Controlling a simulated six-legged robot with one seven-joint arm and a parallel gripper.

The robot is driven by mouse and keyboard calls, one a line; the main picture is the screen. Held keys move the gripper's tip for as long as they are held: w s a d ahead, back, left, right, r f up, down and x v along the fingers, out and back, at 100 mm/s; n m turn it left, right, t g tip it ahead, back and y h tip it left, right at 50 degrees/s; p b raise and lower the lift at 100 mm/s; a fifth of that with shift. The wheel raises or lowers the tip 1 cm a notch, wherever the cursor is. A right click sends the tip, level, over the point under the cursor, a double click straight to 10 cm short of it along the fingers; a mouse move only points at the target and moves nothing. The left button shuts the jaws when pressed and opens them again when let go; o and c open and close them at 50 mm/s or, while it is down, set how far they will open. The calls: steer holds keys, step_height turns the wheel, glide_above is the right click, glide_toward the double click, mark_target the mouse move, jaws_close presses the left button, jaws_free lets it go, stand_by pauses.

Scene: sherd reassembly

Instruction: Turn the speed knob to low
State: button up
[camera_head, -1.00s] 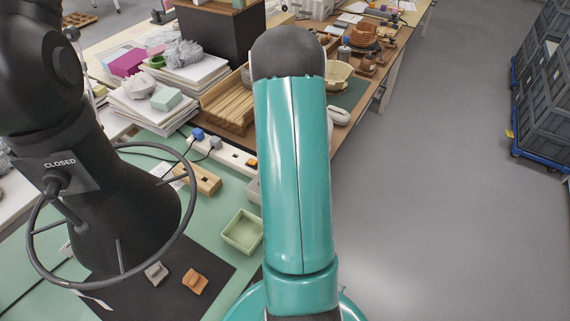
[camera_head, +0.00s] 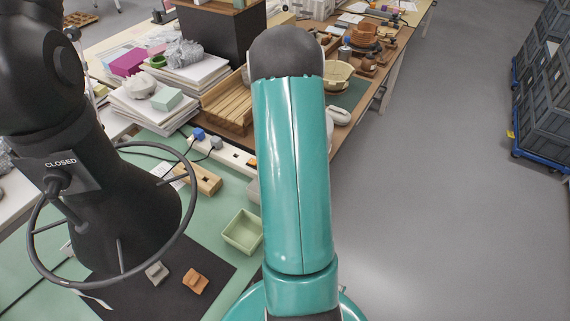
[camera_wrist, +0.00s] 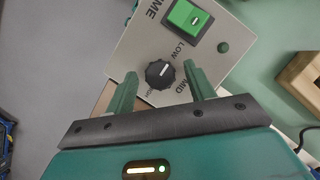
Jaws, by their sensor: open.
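The speed knob (camera_wrist: 160,74) is a round black dial with a white pointer mark, on a light grey panel (camera_wrist: 137,50). The labels LOW, MID and HIGH stand around it. The pointer is aimed up and to the right, on the side of LOW and MID; I cannot tell its exact setting. My gripper (camera_wrist: 160,70) is open, with one teal finger on each side of the knob. Gaps show between the fingers and the knob, and nothing is held. In the head view my arm hides the gripper and the panel.
A green rocker switch (camera_wrist: 188,20) and a small green round part (camera_wrist: 223,47) are on the panel above the knob. A wooden block (camera_wrist: 301,78) lies at the right.

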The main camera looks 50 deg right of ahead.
steer(key=shift+r, duration=0.1)
steer(key=v, duration=1.3)
steer(key=shift+w+r, duration=0.15)
steer(key=shift+r, duration=0.15)
steer(key=shift+d, duration=0.1)
